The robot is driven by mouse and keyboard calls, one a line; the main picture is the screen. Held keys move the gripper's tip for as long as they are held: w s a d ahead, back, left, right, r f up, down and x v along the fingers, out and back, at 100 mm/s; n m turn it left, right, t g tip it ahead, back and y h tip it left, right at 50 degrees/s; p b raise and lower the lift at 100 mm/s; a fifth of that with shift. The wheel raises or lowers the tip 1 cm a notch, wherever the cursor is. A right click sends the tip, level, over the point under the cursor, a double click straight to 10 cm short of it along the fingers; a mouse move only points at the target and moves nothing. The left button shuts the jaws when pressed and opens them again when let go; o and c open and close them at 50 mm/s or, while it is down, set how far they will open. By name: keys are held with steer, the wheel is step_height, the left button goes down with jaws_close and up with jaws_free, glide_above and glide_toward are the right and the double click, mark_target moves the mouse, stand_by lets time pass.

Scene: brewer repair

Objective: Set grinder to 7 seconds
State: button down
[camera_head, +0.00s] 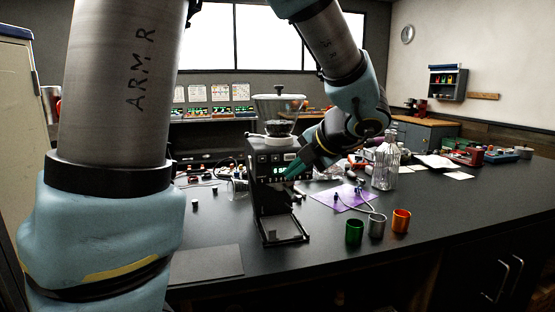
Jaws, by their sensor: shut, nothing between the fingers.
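The grinder (265,158) is a black machine with a clear hopper (278,112) on top, standing on the dark counter. A small green-lit display (279,170) shows on its front; its digits are too small to read. My gripper (290,177) is shut and empty, with its teal fingertips at the grinder's front by the right side of the display. I cannot tell whether the fingertips touch the grinder. Part of the grinder's front is hidden behind the fingers.
Green (354,232), grey (377,225) and orange (401,221) cups stand right of the grinder. A dark flat mat (207,262) lies at front left. The counter's right front is clear.

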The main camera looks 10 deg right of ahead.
mark_target(275, 158)
steer(key=w+a, duration=0.1)
steer(key=w, duration=0.7)
steer(key=shift+w+a, duration=0.15)
steer(key=shift+w, duration=0.25)
steer(key=shift+w+r+p, duration=0.1)
steer(key=shift+w+p, duration=0.15)
steer(key=shift+p, duration=0.3)
stand_by(1.4)
steer(key=shift+w+a+p, duration=0.1)
steer(key=shift+w+p, duration=0.4)
stand_by(0.8)
steer(key=shift+s+p, duration=0.3)
steer(key=shift+s, duration=0.45)
steer(key=shift+s, duration=0.1)
